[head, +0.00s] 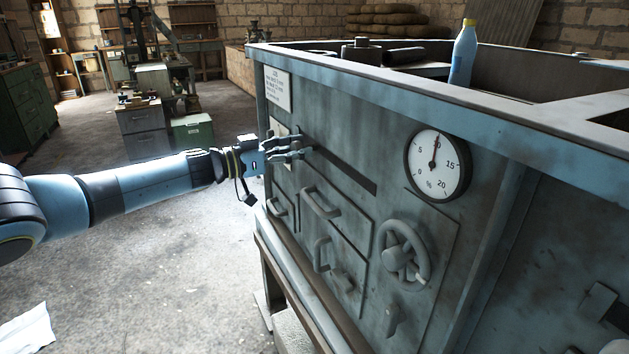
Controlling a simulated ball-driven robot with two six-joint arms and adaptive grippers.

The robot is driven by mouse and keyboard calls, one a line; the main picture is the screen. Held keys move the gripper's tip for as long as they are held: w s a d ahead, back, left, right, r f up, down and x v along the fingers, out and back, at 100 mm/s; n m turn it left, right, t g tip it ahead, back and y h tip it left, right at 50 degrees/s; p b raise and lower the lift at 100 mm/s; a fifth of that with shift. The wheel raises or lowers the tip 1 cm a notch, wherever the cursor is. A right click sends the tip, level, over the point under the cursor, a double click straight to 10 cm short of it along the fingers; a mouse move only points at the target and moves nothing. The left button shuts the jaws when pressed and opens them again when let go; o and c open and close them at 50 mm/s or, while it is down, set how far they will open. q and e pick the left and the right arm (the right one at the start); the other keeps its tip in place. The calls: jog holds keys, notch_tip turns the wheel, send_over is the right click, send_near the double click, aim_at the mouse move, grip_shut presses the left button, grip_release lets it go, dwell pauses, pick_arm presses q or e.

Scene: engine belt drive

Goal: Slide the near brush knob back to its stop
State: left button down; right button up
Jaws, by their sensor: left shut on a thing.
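My left gripper (297,148) reaches in from the left to the front of the blue-grey machine (340,120). Its fingers are shut around the brush knob at the left, far end of a dark horizontal slot (345,172). The fingers hide most of the knob, so its shape and its exact place in the slot are hard to tell. The slot lies empty to the right of the fingers. My right gripper is not in view.
Right of the slot are a round dial (437,164) and a handwheel (403,254). Below it are drawer handles (321,203). A blue bottle (463,54) with a yellow cap stands on top. The floor at left is mostly clear.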

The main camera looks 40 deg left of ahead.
pick_arm(q)
jog(key=a+b, duration=0.1)
jog(key=w+a+b, duration=0.1)
jog(key=a, duration=0.1)
jog(key=w+a, duration=0.1)
jog(key=a, duration=0.1)
jog(key=shift+f+b, duration=0.15)
jog(key=shift+b, duration=0.25)
jog(key=shift+a+r, duration=0.1)
jog(key=shift+r, duration=0.15)
jog(key=shift+w, duration=0.1)
jog(key=c, duration=1.3)
grip_release()
jog(key=o, duration=0.4)
jog(key=shift+a+f, duration=0.1)
jog(key=shift+a, duration=0.1)
jog(key=shift+o, duration=0.3)
jog(key=shift+d, duration=0.1)
jog(key=v, duration=1.2)
